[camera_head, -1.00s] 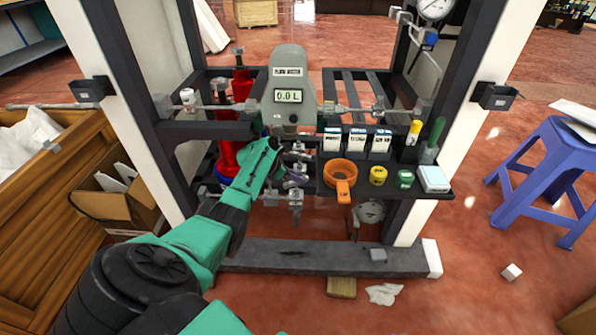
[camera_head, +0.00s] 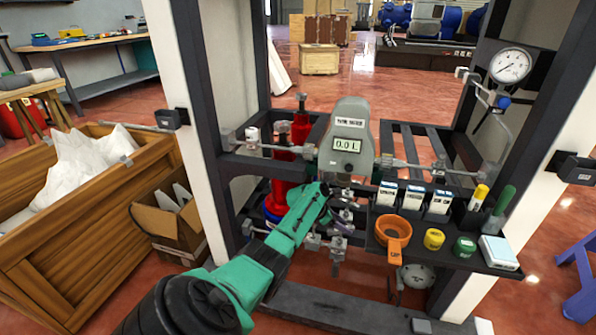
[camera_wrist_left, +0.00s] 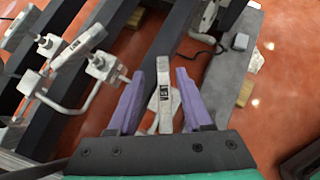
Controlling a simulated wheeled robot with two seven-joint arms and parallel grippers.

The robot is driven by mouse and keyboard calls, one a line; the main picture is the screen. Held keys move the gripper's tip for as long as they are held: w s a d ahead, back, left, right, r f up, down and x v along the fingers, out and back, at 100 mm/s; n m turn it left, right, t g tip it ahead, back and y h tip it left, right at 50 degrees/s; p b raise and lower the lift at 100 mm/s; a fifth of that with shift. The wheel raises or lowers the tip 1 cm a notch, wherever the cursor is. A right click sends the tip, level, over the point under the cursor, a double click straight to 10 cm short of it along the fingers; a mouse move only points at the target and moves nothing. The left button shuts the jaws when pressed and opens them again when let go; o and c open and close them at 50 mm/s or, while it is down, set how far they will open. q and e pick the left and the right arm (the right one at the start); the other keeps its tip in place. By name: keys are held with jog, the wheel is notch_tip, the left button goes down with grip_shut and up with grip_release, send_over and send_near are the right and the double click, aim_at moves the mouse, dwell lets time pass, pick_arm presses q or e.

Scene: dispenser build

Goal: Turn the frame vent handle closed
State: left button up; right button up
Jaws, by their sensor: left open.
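The vent handle (camera_wrist_left: 164,98) is a pale grey bar with a "VENT" label in the left wrist view. My left gripper (camera_wrist_left: 161,75) is open, with one purple finger on each side of the handle. Small gaps show between handle and fingers, so I see no grip on it. In the head view my left gripper (camera_head: 338,213) is low at the frame, below the grey meter (camera_head: 350,140) reading 0.0 L. The vent handle is hard to pick out there among the grey fittings. My right gripper is not in view.
Other grey valve fittings (camera_wrist_left: 104,66) sit left of the gripper in the left wrist view. In the head view, a dark shelf (camera_head: 462,250) with an orange ring (camera_head: 393,228), small jars and boxes is close on the right. A red cylinder (camera_head: 302,130) stands behind my arm.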

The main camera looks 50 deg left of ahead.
aim_at(348, 227)
pick_arm(q)
jog(key=f+n+y+b, duration=0.1)
jog(key=b, duration=0.3)
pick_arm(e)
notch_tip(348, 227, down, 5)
pick_arm(q)
jog(key=r+p, duration=0.1)
jog(key=s+r+p, duration=0.2)
jog(key=shift+a+r, duration=0.15)
jog(key=shift+r, duration=0.15)
jog(key=s+a+p, duration=0.3)
jog(key=s+p, duration=0.1)
jog(key=s, duration=0.5)
jog(key=s+a+p, duration=0.3)
jog(key=s, duration=0.7)
jog(key=shift+f+p, duration=0.3)
jog(key=shift+p, duration=0.1)
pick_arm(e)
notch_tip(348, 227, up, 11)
